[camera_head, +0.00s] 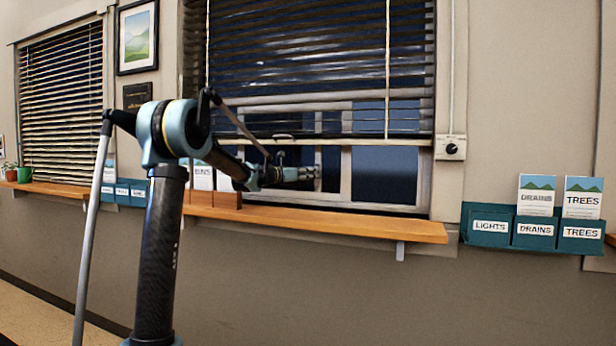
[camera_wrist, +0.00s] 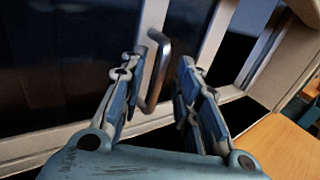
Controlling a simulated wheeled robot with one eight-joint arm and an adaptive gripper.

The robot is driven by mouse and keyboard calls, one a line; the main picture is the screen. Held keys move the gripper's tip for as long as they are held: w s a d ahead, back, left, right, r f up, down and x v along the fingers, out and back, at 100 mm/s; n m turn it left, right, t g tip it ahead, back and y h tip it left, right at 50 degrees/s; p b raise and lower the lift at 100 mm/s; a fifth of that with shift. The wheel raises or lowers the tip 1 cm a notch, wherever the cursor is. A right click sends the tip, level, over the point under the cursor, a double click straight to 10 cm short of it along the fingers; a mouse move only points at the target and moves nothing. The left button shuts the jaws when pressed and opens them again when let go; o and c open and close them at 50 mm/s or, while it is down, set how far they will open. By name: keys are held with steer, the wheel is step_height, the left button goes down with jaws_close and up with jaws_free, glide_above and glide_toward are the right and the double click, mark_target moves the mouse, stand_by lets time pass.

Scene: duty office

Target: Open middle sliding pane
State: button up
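The window has white-framed sliding panes with dark glass (camera_head: 385,175), partly covered by a lowered blind. In the wrist view a grey metal bar handle (camera_wrist: 160,72) is fixed to a pale upright stile of a pane (camera_wrist: 60,60). I cannot tell for certain that this is the middle pane. My gripper (camera_wrist: 156,68) is open, with its fingers on either side of the handle and visible gaps to it. In the head view my gripper (camera_head: 312,173) reaches the lower part of the window from the left, and the handle is too small to make out.
The dark slatted blind (camera_head: 320,60) hangs just above my gripper. A control knob (camera_head: 451,148) and teal leaflet racks (camera_head: 490,225) are on the wall at right.

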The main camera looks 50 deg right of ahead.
steer(key=v, duration=1.1)
steer(key=shift+w+a, duration=0.2)
steer(key=shift+a, duration=0.1)
steer(key=a+f+m+t+y, duration=0.25)
steer(key=a+f, duration=0.35)
steer(key=a, duration=0.6)
steer(key=s+a+f+m+t+y, duration=0.1)
steer(key=a+f+m+y, duration=0.3)
steer(key=a, duration=0.7)
steer(key=a+f+m+t+y, duration=0.1)
steer(key=a+f+m+t, duration=0.15)
steer(key=a+f, duration=0.7)
steer(key=s+a+f+m+y, duration=0.2)
steer(key=s+a+f, duration=0.3)
steer(key=a, duration=0.6)
steer(key=s+a+f+m+y, duration=0.2)
steer(key=s+a+f+y, duration=0.2)
steer(key=a+f, duration=0.4)
steer(key=s+a+f+m+y, duration=0.2)
steer(key=s+a+f+y, duration=0.2)
steer(key=a, duration=1.1)
step_height(320, 180, down, 2)
steer(key=s, duration=0.2)
steer(key=shift+s+a+f, duration=0.15)
steer(key=shift+s+f, duration=0.05)
steer(key=shift+s, duration=0.1)
